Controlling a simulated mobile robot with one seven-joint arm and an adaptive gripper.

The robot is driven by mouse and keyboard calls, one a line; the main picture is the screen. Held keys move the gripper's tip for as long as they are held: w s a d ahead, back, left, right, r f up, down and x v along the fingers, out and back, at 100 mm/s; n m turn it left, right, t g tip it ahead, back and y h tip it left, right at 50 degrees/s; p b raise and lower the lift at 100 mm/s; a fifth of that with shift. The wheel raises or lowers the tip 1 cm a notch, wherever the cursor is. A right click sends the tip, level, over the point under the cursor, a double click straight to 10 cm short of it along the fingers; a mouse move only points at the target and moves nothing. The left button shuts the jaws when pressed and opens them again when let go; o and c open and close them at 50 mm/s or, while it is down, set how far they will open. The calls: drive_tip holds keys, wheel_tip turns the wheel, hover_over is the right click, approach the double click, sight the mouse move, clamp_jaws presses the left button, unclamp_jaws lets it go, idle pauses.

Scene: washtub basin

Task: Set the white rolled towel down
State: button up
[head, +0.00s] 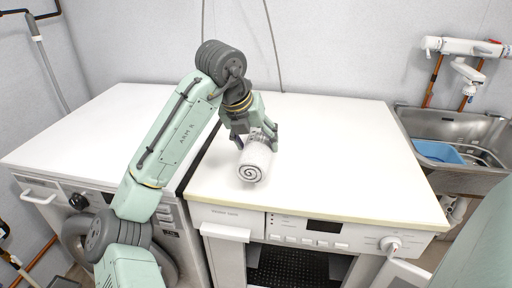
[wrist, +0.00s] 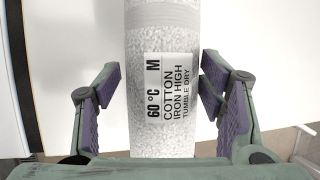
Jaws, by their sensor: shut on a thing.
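The white rolled towel (head: 255,165) is at my gripper (head: 257,138), over the right white worktop, with its dark spiral end facing the front. In the wrist view the towel (wrist: 160,40) runs lengthwise between the purple-padded fingers of my gripper (wrist: 160,85). A printed care label on it reads "60 °C M COTTON IRON HIGH TUMBLE DRY". My gripper is shut on the towel. I cannot tell whether the towel's underside touches the worktop.
The right worktop (head: 350,160) is bare around the towel, over a front-loading machine with its door open (head: 400,275). A left worktop (head: 100,130) joins it across a dark seam. A steel sink (head: 485,150) with a blue basin (head: 437,151) and a tap (head: 465,70) stands at right.

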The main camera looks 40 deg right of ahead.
drive_tip(key=shift+w+f, duration=0.15)
drive_tip(key=shift+f, duration=0.3)
drive_tip(key=shift+f+p, duration=0.45)
drive_tip(key=shift+f, duration=0.85)
drive_tip(key=shift+f, duration=0.1)
drive_tip(key=o, duration=1.3)
drive_tip(key=shift+c, duration=0.2)
drive_tip(key=b+v, duration=0.2)
drive_tip(key=v, duration=1)
